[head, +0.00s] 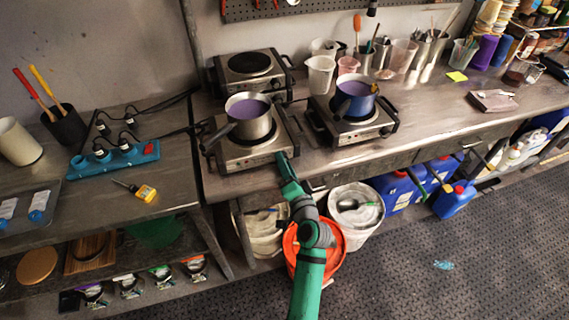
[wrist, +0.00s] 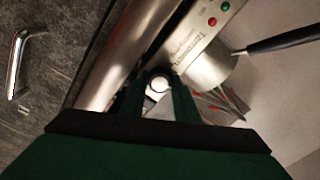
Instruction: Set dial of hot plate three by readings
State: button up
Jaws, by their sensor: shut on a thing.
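A hot plate (head: 232,160) at the front left of the bench carries a steel pot (head: 249,117) of purple liquid. My gripper (head: 283,157) is at its front panel, near the right corner. In the wrist view my gripper (wrist: 157,90) is shut on a small round pale-faced dial (wrist: 158,84) between its fingertips. The steel front panel (wrist: 190,58) beside it has a red and a green light. Another hot plate (head: 345,137) to the right carries a blue pot (head: 354,101). An empty hot plate (head: 238,87) stands behind. I cannot read any number on the hot plates or the dial's setting.
A yellow meter (head: 145,192) with a probe lies on the left bench, below a blue power strip (head: 115,160) with several plugs. Cups and tool holders line the back. An orange bucket (head: 297,254) and a white bucket (head: 355,208) stand under the bench edge near my arm.

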jog(key=o, duration=1)
jog(key=shift+o, duration=0.2)
